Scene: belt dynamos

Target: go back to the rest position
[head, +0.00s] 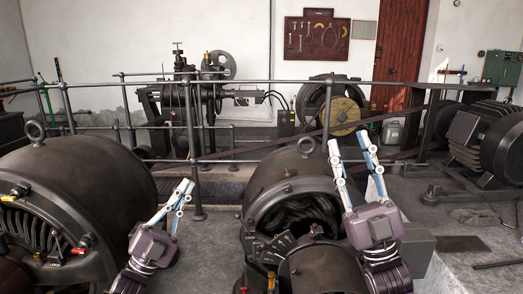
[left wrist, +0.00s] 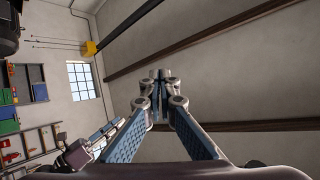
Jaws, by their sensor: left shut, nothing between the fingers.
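My left gripper (head: 186,184) is raised in the head view, between the left dynamo (head: 75,170) and the middle dynamo (head: 290,180). Its fingers point up and are together, with nothing held. The left wrist view also shows this gripper (left wrist: 161,80) with its blue-padded fingers meeting at the tips, empty. My right gripper (head: 347,137) is raised in front of the middle dynamo's right side. Its two fingers point up, apart and parallel, with nothing seen between them.
A metal railing (head: 290,82) runs across behind the dynamos. Another dark machine (head: 490,140) stands at the right. Open grey floor (head: 205,235) shows between the two front dynamos. The left wrist view shows a wall with a window (left wrist: 82,80) and ceiling beams (left wrist: 200,40).

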